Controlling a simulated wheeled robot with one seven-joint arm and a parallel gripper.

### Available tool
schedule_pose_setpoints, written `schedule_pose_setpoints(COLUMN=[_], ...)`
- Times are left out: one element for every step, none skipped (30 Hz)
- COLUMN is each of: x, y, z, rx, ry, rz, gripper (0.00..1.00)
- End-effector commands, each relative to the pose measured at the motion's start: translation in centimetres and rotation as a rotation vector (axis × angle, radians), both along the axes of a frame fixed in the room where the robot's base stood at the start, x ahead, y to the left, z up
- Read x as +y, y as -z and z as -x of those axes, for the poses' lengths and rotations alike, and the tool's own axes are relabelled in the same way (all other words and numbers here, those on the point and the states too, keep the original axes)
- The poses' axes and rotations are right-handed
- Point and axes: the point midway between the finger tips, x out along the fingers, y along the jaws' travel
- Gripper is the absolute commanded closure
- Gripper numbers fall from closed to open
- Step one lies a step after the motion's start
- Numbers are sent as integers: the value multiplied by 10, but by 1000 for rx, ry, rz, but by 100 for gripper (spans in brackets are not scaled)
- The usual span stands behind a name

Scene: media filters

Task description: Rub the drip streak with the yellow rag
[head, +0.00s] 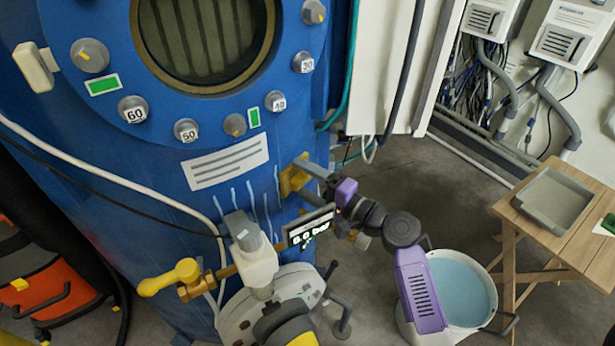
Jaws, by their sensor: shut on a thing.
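The yellow rag (291,181) is at the right side of the blue tank (100,160), held between the grey fingers of my gripper (301,175). The rag is at or very close to the tank wall; I cannot tell whether it touches. Several pale, thin vertical drip streaks (251,199) run down the blue wall below the white lined label (225,162). The rightmost streak (277,185) is just left of the rag. My arm reaches in from the lower right, and the rag and gripper may hide part of the wall.
A display reading 0.0 bar (310,228), a valve with a yellow handle (170,278) and a grey-white fitting (254,262) stand below the streaks. A white bucket of bluish liquid (491,279) and a wooden table (520,205) with a grey tray (556,199) are at right.

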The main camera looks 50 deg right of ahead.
Motion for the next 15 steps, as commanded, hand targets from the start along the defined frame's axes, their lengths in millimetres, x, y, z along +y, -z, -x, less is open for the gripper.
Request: schedule_pose_setpoints(x=[8, 10, 12, 13, 13, 13, 12, 11, 10, 8, 6, 3, 1, -1, -3], y=[-1, 0, 0, 0, -1, -1, 0, 0, 0, 0, 0, 0, 0, 0, 0], z=[-1, -1, -1, 0, 0, 0, 0, 0, 0, 0, 0, 0, 1, 1, 1], rx=[0, 0, 0, 0, 0, -1, -1, -1, -1, -1, -1, -1, -2, -2, -1], ry=[-12, -12, -12, -12, -12, -11, -10, -10, -9, -8, -7, -5, -4, -4, -4], rz=[-1, -1, -1, -1, -1, -1, 0, 0, 0, 0, 0, 0, 1, 1, 1], gripper=[68, 68, 68, 68, 68, 68, 68, 68, 68, 68, 68, 68, 68, 68, 68])
